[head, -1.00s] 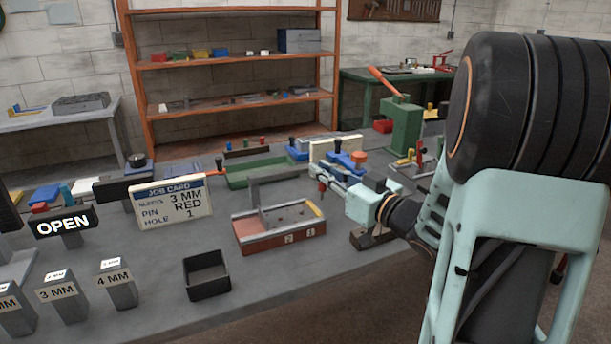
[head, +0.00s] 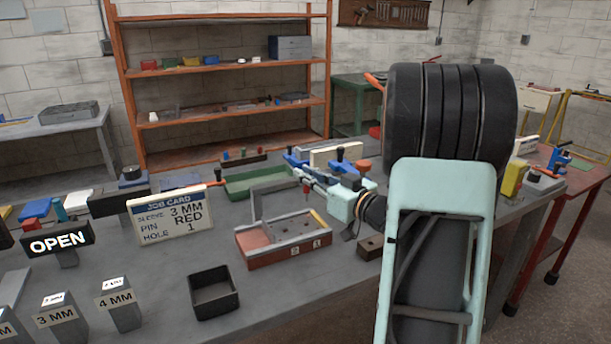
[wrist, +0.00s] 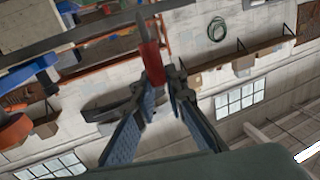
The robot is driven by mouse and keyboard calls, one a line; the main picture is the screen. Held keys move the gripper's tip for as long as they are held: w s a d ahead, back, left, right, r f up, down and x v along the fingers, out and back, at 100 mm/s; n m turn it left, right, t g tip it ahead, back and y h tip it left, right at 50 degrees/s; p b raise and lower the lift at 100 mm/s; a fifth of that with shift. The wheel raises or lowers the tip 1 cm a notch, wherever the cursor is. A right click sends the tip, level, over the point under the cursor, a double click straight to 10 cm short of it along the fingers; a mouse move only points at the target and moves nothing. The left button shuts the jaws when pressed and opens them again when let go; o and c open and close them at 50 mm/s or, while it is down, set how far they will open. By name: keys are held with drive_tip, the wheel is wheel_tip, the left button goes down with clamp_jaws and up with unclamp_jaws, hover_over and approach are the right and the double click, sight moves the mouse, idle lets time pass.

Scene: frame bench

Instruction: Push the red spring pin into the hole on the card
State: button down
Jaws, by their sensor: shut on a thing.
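My gripper (head: 307,179) is shut on the red spring pin (wrist: 152,62), which sticks out past the fingertips with a grey tip in the wrist view. In the head view the pin (head: 306,189) is a small dark red piece hanging from the fingers. It is above the back right part of the red-and-grey fixture box (head: 262,252), seemingly apart from it. The box front carries labels 2 and 1; small dark holes show on its grey top. The job card (head: 172,215) reads sleeve 3 MM, pin RED, hole 1.
An empty black bin (head: 212,305) stands in front of the box. Sleeve stands marked 3 MM (head: 60,318) and 4 MM (head: 119,300) and an OPEN sign (head: 60,242) are at left. A green tray (head: 255,183) and blue clamps lie behind the box.

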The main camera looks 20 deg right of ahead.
sight(307, 198)
drive_tip(key=shift+f, duration=0.1)
drive_tip(key=shift+f+b, duration=2.4)
drive_tip(key=shift+f, duration=0.4)
drive_tip(key=shift+f+b, duration=1.2)
drive_tip(key=shift+f, duration=0.15)
drive_tip(key=shift+r+p, duration=0.85)
drive_tip(key=shift+r, duration=0.25)
drive_tip(key=shift+f+b, duration=1.2)
drive_tip(key=shift+f, duration=0.15)
idle(0.9)
drive_tip(key=c, duration=1.9)
unclamp_jaws()
